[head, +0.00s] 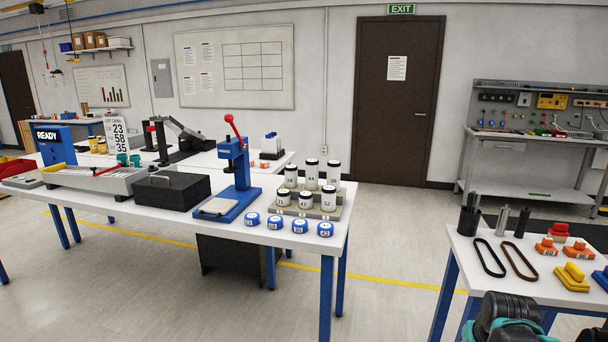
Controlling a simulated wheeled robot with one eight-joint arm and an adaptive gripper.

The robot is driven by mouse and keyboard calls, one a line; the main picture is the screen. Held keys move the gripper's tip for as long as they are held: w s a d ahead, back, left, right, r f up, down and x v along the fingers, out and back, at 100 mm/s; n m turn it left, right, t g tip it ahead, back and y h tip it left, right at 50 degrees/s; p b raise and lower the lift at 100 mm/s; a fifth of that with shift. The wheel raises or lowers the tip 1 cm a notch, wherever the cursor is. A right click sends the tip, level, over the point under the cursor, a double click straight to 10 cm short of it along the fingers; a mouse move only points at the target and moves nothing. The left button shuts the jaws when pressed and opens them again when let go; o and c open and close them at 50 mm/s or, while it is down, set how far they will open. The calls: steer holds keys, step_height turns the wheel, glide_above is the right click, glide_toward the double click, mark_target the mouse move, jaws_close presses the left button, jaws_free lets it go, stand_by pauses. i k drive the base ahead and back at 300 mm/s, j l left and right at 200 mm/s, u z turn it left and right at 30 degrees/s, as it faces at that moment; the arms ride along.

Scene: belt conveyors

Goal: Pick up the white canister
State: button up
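Several white canisters with black lids and dark number labels stand upright in two rows on a stepped grey-beige rack (336,213) at the right end of the long white table. The back row has a canister at left (291,177), a taller one in the middle (312,176) and one at right (333,174). The front row has shorter canisters at left (284,200), middle (305,202) and right (328,200). Most labels are too small to read surely. My gripper is not visible; only a dark and teal part, apparently my arm, shows at the bottom right.
Blue-and-white numbered caps (288,226) line the table's front edge before the rack. A blue press (237,180) with a red-knobbed lever stands left of it, beside a black box (172,188). A second table (480,283) with belts and blocks is at right; open floor lies between.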

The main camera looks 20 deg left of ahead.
mark_target(291, 172)
steer(key=j+z, duration=0.15)
steer(key=j, duration=0.7)
steer(key=j+z, duration=0.15)
steer(key=j, duration=0.75)
steer(key=k+j+z, duration=0.15)
steer(key=j, duration=0.7)
